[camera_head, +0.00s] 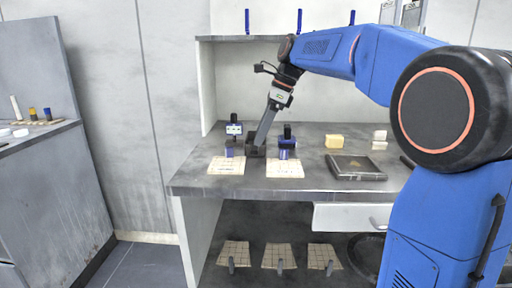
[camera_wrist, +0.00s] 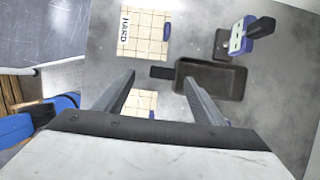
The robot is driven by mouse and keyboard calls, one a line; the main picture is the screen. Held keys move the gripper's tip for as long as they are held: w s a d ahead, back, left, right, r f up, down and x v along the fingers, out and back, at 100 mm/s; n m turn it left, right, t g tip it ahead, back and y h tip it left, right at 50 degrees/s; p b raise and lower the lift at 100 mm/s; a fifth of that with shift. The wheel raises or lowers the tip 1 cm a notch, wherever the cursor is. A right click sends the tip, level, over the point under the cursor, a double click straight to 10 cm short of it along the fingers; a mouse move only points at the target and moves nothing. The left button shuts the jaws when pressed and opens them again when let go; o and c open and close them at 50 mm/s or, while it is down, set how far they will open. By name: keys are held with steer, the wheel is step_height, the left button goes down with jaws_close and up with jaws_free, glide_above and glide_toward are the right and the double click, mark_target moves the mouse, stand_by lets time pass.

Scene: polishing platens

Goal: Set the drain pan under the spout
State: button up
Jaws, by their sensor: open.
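The drain pan looks to be the dark open box (camera_head: 256,151) on the bench between two small blue-and-black devices. In the wrist view it is a dark rectangular tray (camera_wrist: 210,94) with a short handle on its left side. My gripper (camera_head: 260,142) points down at it in the head view. In the wrist view my gripper (camera_wrist: 159,76) is open, and the handle shows between its fingertips. The right fingertip is near the pan's corner; contact cannot be told. I cannot make out a spout clearly.
A mat marked HARD (camera_wrist: 140,45) and a second gridded mat (camera_head: 285,170) lie near the front edge. Another blue-and-black device (camera_head: 287,136) stands right of the pan.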

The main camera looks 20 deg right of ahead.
mark_target(256, 148)
steer(key=shift+w+d+x, duration=0.15)
steer(key=shift+d+x, duration=0.05)
steer(key=shift+x, duration=1.2)
steer(key=shift+w+d+x, duration=0.1)
steer(key=shift+d+x, duration=0.05)
steer(key=shift+x, duration=1.25)
steer(key=shift+f, duration=0.1)
steer(key=c, duration=1.3)
steer(key=shift+c, duration=0.2)
